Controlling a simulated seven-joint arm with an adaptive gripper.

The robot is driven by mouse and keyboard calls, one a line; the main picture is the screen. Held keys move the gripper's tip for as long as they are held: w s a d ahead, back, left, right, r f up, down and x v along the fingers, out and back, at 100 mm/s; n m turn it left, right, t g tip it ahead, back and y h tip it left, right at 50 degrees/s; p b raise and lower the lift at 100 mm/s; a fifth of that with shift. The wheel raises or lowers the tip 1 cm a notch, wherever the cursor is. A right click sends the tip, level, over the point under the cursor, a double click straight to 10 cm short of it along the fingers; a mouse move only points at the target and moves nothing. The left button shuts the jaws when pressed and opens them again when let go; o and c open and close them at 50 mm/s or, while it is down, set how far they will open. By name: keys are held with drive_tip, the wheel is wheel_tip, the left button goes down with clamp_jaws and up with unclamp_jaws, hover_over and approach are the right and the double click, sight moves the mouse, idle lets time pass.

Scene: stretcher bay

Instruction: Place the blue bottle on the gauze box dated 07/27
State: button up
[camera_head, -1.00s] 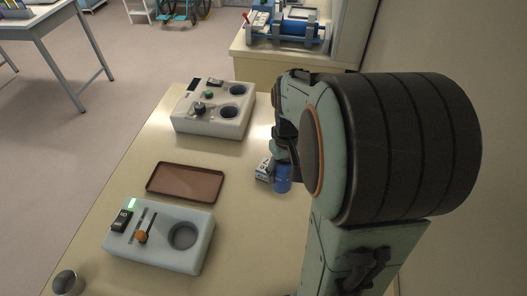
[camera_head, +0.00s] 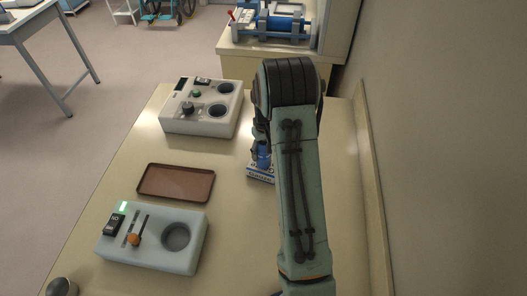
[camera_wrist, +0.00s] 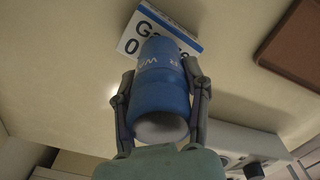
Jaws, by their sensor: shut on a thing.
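The blue bottle (camera_wrist: 162,85) is between the two fingers of my gripper (camera_wrist: 161,92), which is shut on it. In the head view the bottle (camera_head: 263,157) is partly hidden by my arm. The white and blue gauze box (camera_head: 260,172) lies just below the bottle there. In the wrist view the box (camera_wrist: 178,27) shows beyond the bottle's far end, with "Ga" and a "0" readable. The bottle covers the rest of the print, so the date cannot be read. I cannot tell whether the bottle touches the box.
A brown tray (camera_head: 176,197) lies left of the box. A white device with two round wells (camera_head: 201,124) stands behind it, and another with an orange knob (camera_head: 172,257) stands in front. A metal cup (camera_head: 62,287) is at the front left. A wall runs along the right.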

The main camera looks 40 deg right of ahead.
drive_tip(key=shift+f, duration=0.3)
drive_tip(key=shift+f, duration=0.1)
drive_tip(key=o, duration=1.2)
